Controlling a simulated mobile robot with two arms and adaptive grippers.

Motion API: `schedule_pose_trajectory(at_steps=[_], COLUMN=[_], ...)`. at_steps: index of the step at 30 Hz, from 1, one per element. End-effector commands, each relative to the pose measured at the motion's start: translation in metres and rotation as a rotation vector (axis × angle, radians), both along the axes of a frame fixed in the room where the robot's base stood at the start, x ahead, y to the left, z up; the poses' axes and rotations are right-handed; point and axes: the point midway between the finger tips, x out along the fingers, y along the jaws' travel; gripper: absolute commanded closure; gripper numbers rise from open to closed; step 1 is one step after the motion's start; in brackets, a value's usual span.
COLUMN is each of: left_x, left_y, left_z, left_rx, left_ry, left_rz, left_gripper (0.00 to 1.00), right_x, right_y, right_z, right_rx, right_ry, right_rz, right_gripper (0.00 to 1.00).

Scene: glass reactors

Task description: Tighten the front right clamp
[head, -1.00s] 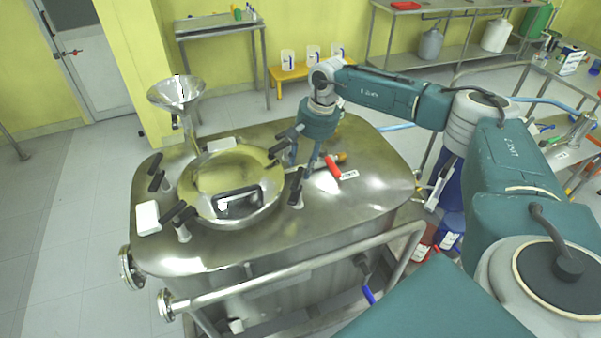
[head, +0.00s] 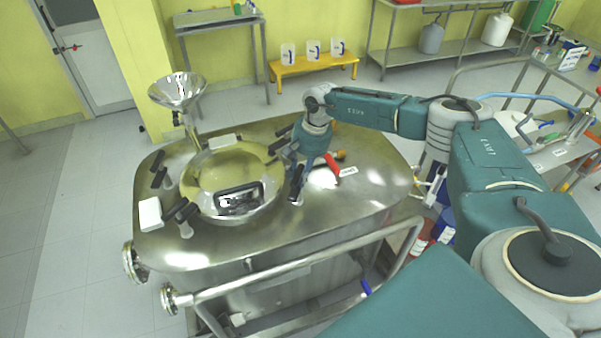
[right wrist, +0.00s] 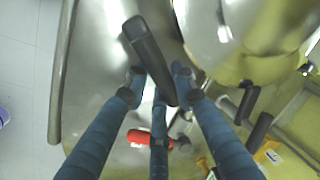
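The round lid (head: 240,165) sits on top of the steel reactor (head: 345,205), ringed by clamps with black handles. The front right clamp (head: 296,187) is at the lid's right front edge, its black handle raised and tilted. In the right wrist view its handle (right wrist: 149,58) points up between my fingers. My right gripper (head: 299,170) reaches down from behind, its fingertips close to this clamp. In the right wrist view the right gripper (right wrist: 157,82) has its fingers spread on both sides of the handle; contact is unclear. My left gripper is out of view.
A red-handled valve (head: 332,164) stands just right of the clamp; its red handle (right wrist: 148,138) shows below the fingers. Another black-handled clamp (head: 279,148) is behind. A steel funnel (head: 178,91) stands at the back left. The reactor top's right side is clear.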

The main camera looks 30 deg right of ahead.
Motion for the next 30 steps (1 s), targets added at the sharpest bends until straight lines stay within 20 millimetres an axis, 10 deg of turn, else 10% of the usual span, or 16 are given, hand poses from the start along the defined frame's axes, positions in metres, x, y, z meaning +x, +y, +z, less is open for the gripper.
schedule_pose_trajectory(at_steps=[30], left_x=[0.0], left_y=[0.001], left_z=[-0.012], left_rx=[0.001], left_ry=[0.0], left_rz=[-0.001], left_gripper=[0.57], right_x=[-0.003], right_y=[-0.003], right_z=[0.003], right_rx=[0.0], right_ry=[-0.017], right_rz=[-0.508], right_gripper=[1.0])
